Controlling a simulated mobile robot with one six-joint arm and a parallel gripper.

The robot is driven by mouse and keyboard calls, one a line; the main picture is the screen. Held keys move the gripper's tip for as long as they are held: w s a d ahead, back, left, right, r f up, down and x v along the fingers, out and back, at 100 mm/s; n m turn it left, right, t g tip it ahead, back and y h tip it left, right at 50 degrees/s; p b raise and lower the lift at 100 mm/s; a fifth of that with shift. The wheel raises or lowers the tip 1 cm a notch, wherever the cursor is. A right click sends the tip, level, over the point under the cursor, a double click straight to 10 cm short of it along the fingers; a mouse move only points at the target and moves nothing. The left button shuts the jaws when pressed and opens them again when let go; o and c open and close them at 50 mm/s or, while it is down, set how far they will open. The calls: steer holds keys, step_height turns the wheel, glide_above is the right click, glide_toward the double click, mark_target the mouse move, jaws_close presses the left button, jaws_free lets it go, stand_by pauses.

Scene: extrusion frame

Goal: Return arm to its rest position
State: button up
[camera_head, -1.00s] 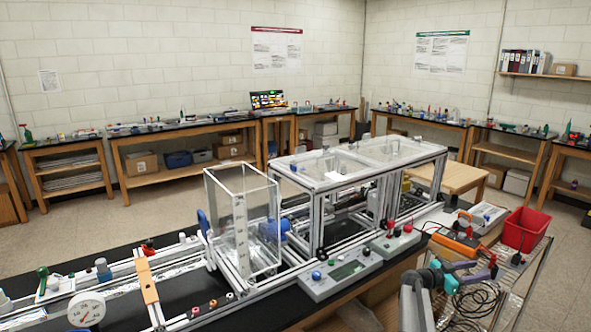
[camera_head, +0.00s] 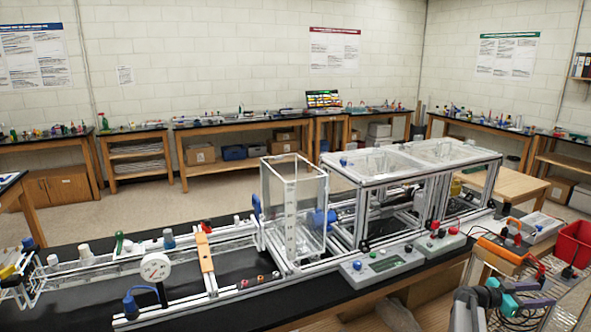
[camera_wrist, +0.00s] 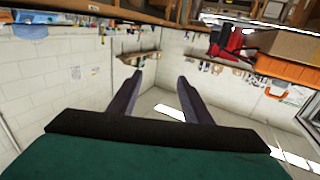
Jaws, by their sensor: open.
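My gripper (camera_head: 540,302) is at the lower right of the head view, at the end of my folded grey arm. It has a teal body and purple fingers. In the wrist view its two dark fingers (camera_wrist: 158,82) stand apart with only air between them. It is open and holds nothing. It appears in front of the wire cart in the head view; how far above or beside the cart it is, I cannot tell. The aluminium extrusion frame (camera_head: 365,185) stands on the black bench to the left of my arm, with no visible contact.
A red bin (camera_head: 578,245) and an orange-and-grey device (camera_head: 500,250) sit on the cart at the right. A clear box (camera_head: 293,205), a dial gauge (camera_head: 155,267) and a grey control box (camera_head: 382,263) are on the bench. Open floor lies behind the bench.

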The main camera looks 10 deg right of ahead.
steer(key=w+a+f+n+t+y+b, duration=0.15)
steer(key=w+a+f+n+t, duration=0.25)
steer(key=w+a+f, duration=0.5)
steer(key=w+a+f+n+t+y+b, duration=0.15)
steer(key=a+f+n+t, duration=0.4)
steer(key=a, duration=0.75)
steer(key=w+a+f+n+t+y+b, duration=0.1)
steer(key=w+a+f+n+t+b, duration=0.15)
steer(key=w+a+f, duration=0.55)
steer(key=s+a+f+n+t+y+b, duration=0.15)
steer(key=a+f+n+y, duration=0.3)
steer(key=a+f, duration=0.6)
steer(key=s+a+f+n+t+y+p, duration=0.1)
steer(key=s+a+f+n+y, duration=0.35)
steer(key=a, duration=1.15)
steer(key=s+a+f+n+g+y+b, duration=0.2)
steer(key=s+a+f+g+y, duration=0.45)
steer(key=s+a+f, duration=0.85)
steer(key=s+d+r+m+g+h, duration=0.1)
steer(key=s+g, duration=0.4)
steer(key=s, duration=0.8)
steer(key=s+d+r+m+g, duration=0.1)
steer(key=s+g, duration=0.5)
steer(key=s, duration=0.7)
steer(key=shift+s+d+r+m+h, duration=0.35)
steer(key=shift+d+m, duration=0.35)
steer(key=shift+d, duration=0.55)
